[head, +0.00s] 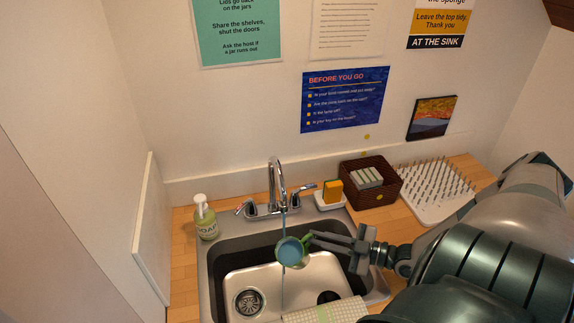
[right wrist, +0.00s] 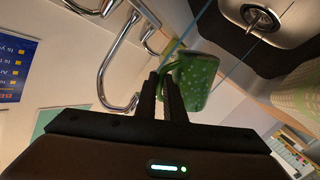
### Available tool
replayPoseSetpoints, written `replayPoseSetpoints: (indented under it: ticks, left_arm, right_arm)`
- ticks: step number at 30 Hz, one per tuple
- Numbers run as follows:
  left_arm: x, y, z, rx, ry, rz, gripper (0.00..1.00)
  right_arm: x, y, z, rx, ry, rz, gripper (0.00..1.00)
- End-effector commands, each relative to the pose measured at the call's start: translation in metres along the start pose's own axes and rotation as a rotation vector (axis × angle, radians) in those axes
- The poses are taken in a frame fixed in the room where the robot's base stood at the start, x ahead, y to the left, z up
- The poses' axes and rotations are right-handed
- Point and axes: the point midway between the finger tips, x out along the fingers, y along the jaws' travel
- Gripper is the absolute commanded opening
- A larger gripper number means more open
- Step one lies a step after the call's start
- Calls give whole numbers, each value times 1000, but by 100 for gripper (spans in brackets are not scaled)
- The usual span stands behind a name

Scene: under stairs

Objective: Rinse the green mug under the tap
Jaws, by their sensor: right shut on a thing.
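The green mug (head: 303,256) is in the head view over the sink (head: 322,270), below the tap (head: 274,172). Its mouth faces the camera and looks blue inside, as with water. A thin blue stream runs from the tap to the mug, and a thin line continues below it. My right gripper (head: 318,241) is shut on the mug's handle from the right. The right wrist view shows the mug (right wrist: 200,80) with pale spots, its handle between my fingers (right wrist: 171,88), and the tap (right wrist: 103,75) to the left. My left gripper is not in view.
A soap bottle (head: 206,220) stands left of the sink. Behind and right are a sponge on a dish (head: 331,203), a dark brown basket (head: 352,183) and a white peg rack (head: 432,207). A pale cloth (head: 345,308) lies at the sink's front. A white panel (head: 150,235) stands at left.

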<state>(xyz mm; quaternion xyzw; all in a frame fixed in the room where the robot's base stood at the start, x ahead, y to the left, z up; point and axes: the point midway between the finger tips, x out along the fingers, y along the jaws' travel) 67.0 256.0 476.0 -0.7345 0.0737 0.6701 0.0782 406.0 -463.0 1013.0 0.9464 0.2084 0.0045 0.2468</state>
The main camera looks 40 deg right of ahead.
Motion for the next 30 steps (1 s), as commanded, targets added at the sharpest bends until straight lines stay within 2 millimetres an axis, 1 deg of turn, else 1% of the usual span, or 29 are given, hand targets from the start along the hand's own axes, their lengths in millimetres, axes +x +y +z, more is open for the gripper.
replayPoseSetpoints:
  ticks: [8,30]
  left_arm:
    - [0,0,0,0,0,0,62]
    - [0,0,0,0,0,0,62]
  right_arm:
    - [-2,-1,-5,0,3,1,0]
    - [-23,-16,-45,0,3,0,0]
